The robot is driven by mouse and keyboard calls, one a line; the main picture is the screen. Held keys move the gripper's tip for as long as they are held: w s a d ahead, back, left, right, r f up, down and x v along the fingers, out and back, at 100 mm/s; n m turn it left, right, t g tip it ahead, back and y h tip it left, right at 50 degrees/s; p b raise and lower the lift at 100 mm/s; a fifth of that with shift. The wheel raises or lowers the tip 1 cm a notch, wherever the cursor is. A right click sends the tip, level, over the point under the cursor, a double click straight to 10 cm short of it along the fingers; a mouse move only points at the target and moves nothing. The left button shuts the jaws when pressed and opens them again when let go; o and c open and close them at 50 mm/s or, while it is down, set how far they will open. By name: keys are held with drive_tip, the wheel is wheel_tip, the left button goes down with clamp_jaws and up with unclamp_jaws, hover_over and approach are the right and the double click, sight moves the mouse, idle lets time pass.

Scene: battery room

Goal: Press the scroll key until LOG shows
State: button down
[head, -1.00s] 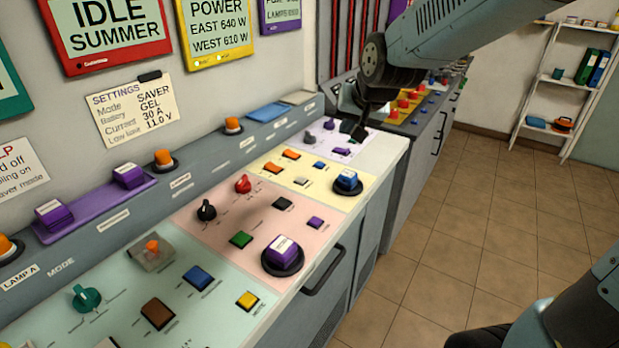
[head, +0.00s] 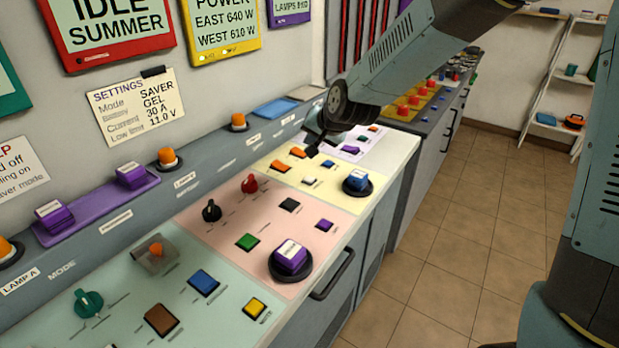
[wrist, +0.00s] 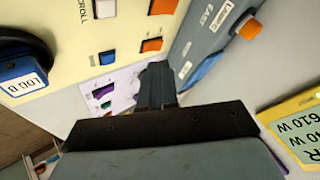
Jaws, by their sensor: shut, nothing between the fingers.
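The yellow panel (head: 325,201) bears a small white key (head: 310,181), two orange keys and a small blue key. In the wrist view a SCROLL label stands beside the white key (wrist: 104,8). The yellow-framed display (head: 223,26) reads POWER, EAST 640 W, WEST 610 W; its lower part is also in the wrist view (wrist: 302,127).
A round blue button (head: 357,182), labelled LOG B in the wrist view, stands near the panel's front edge. Pink panel knobs (head: 249,184) and a purple button (head: 290,257) are nearer. An orange lamp (head: 239,121) sits on the back ledge. The floor at right is clear.

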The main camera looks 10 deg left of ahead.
sight(312, 180)
drive_tip(key=shift+f, duration=4.4)
drive_tip(key=shift+s+f, duration=0.1)
drive_tip(key=shift+s+f, duration=0.15)
drive_tip(key=shift+f, duration=0.1)
drive_tip(key=shift+f, duration=0.45)
drive_tip(key=shift+r, duration=0.9)
drive_tip(key=shift+r, duration=0.1)
